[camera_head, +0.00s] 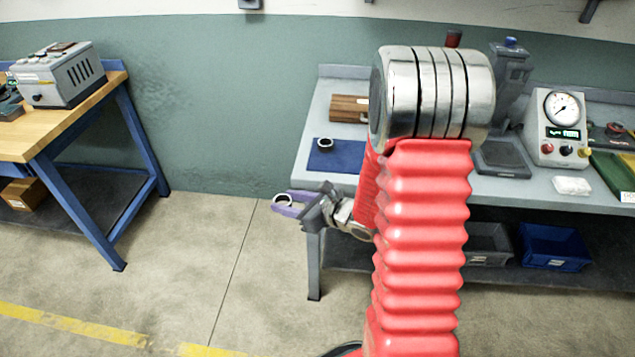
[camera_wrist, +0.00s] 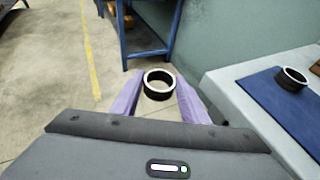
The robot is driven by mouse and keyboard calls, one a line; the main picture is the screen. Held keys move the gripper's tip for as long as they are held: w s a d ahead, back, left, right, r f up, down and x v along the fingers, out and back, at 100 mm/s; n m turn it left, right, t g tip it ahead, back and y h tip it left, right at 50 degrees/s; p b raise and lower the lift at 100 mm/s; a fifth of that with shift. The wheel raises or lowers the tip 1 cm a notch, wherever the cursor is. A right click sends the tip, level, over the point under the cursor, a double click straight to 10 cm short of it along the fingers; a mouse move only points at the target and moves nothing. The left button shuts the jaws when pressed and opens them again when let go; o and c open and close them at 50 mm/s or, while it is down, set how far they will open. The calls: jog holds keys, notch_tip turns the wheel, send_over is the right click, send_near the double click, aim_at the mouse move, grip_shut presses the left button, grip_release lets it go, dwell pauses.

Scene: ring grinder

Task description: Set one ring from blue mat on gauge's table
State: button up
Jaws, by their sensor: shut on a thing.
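My gripper (camera_head: 283,203) has two purple fingers and is shut on a ring (camera_wrist: 158,92) with a bright rim and dark sides. It holds the ring in the air, left of the workbench's front left corner. A second ring (camera_head: 325,145) lies on the blue mat (camera_head: 348,156) at the bench's left end. Both show in the wrist view, the second ring (camera_wrist: 291,79) on the mat (camera_wrist: 262,95) at right. The gauge box (camera_head: 558,125) with a round dial stands further right. Beside it is a dark stand with a flat grey plate (camera_head: 503,160); my arm partly covers this area.
The grey workbench (camera_head: 312,130) also bears a wooden block (camera_head: 349,108) behind the mat, a small white item (camera_head: 572,186) and a green tray (camera_head: 612,172). Blue and grey bins sit beneath. A wooden-topped table (camera_head: 60,125) stands left. Open floor lies between.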

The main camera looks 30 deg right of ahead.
jog(key=s+a+f, duration=0.1)
jog(key=a+f, duration=0.3)
jog(key=a, duration=0.3)
jog(key=shift+f+n, duration=0.3)
